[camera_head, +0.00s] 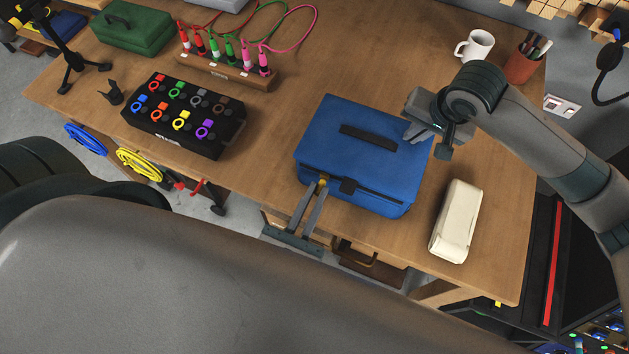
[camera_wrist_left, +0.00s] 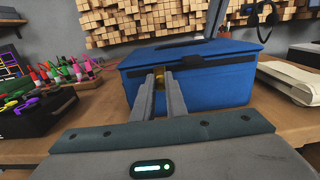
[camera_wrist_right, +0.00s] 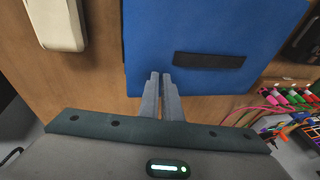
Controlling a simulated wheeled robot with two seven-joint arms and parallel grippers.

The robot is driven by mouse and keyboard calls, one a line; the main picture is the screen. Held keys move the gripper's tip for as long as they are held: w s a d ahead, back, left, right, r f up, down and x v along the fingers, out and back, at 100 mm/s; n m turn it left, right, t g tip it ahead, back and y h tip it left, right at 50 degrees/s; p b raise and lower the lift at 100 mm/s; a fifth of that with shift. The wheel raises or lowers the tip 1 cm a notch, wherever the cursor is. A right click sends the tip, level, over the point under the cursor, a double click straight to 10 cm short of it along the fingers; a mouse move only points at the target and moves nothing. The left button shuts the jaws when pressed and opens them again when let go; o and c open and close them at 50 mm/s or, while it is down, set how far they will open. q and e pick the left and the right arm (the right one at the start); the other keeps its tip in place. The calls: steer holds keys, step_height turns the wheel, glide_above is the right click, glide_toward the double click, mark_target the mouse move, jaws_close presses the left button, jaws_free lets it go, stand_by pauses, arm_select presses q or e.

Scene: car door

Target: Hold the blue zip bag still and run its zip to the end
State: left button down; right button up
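The blue zip bag (camera_head: 365,140) stands upright near the table's front edge, with a dark strip (camera_head: 341,132) on its top. A dark zip line (camera_head: 380,196) runs along its front; it also shows in the left wrist view (camera_wrist_left: 225,60). A brass zip pull (camera_wrist_left: 160,76) is at the left part of this line. My left gripper (camera_head: 322,188) is in front of the bag, its fingers closed around the pull. My right gripper (camera_wrist_right: 161,76) is at the bag's right rear edge, fingers almost together, tips over the blue surface. Whether fabric is pinched between them is hidden.
A cream case (camera_head: 456,222) lies right of the bag. A black box with coloured knobs (camera_head: 185,115) and a wooden rack of coloured plugs (camera_head: 225,72) stand to the left. A white mug (camera_head: 475,46) and a pen cup (camera_head: 522,66) are behind.

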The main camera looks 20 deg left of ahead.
arm_select(q)
steer(key=d, duration=0.4)
steer(key=shift+d+f, duration=0.15)
steer(key=shift+f, duration=0.05)
steer(key=c, duration=1.8)
jaws_free()
steer(key=shift+o, duration=0.2)
